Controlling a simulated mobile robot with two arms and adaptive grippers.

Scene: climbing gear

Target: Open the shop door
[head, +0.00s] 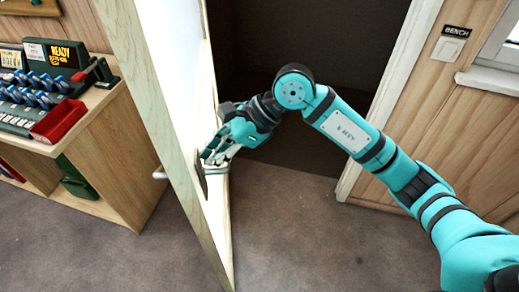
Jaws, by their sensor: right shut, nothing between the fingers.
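The shop door (150,90) stands open, seen nearly edge-on left of the doorway. Its lit inner face is turned to the right. My right arm reaches in from the right, and my right gripper (213,160) is shut with nothing between its fingers. It is at the door's inner face, beside a dark plate near the edge; whether it touches cannot be told. A bit of a handle (160,173) shows on the door's left side. My left gripper is not in view.
The dark doorway (300,60) opens right of the door, with a white frame (395,80) on its right. A light switch (449,50) under a BENCH label is on the wooden wall. A wooden bench (125,150) with climbing gear stands at left. Grey floor (300,230) is clear.

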